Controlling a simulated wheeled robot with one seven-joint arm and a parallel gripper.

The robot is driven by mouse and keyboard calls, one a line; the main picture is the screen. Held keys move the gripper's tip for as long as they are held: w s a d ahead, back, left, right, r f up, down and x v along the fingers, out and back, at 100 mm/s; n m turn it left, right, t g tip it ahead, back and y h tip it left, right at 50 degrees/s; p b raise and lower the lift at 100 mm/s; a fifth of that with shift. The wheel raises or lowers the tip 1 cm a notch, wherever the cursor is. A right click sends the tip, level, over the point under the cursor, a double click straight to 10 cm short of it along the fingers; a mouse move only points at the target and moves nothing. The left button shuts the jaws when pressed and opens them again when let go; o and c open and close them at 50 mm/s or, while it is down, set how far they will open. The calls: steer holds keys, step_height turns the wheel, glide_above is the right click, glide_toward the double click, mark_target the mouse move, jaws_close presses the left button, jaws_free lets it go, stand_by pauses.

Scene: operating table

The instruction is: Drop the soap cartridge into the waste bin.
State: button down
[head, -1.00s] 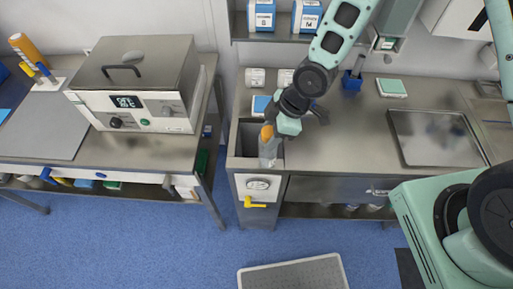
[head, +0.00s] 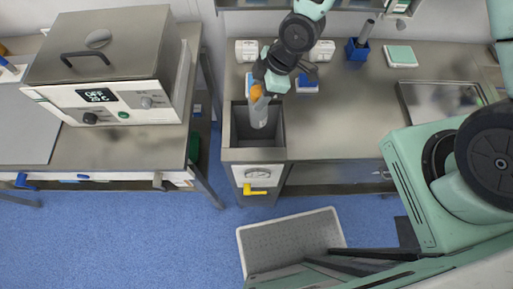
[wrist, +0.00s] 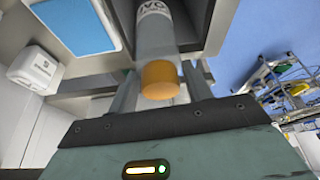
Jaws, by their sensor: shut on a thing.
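The soap cartridge (head: 259,114) is a grey translucent bottle with an orange cap. My gripper (head: 257,91) is shut on it at the cap end, and the bottle hangs down from the fingers. In the head view the cartridge appears over the opening of the waste bin (head: 241,155), a deep grey rectangular well at the left end of the counter. In the wrist view the cartridge (wrist: 156,35) lies between the two fingers (wrist: 160,88), its cap nearest the camera. How deep its lower end sits relative to the rim is unclear.
A steel bath with a display (head: 110,75) is on the left table. A grey step (head: 290,240) lies on the floor.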

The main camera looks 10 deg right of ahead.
step_height(320, 180, down, 2)
steer(key=shift+f+b, duration=0.1)
steer(key=shift+b, duration=0.45)
steer(key=c, duration=0.6)
jaws_free()
steer(key=shift+o, duration=0.2)
steer(key=p+v, duration=0.2)
steer(key=v, duration=1.5)
steer(key=shift+r, duration=0.3)
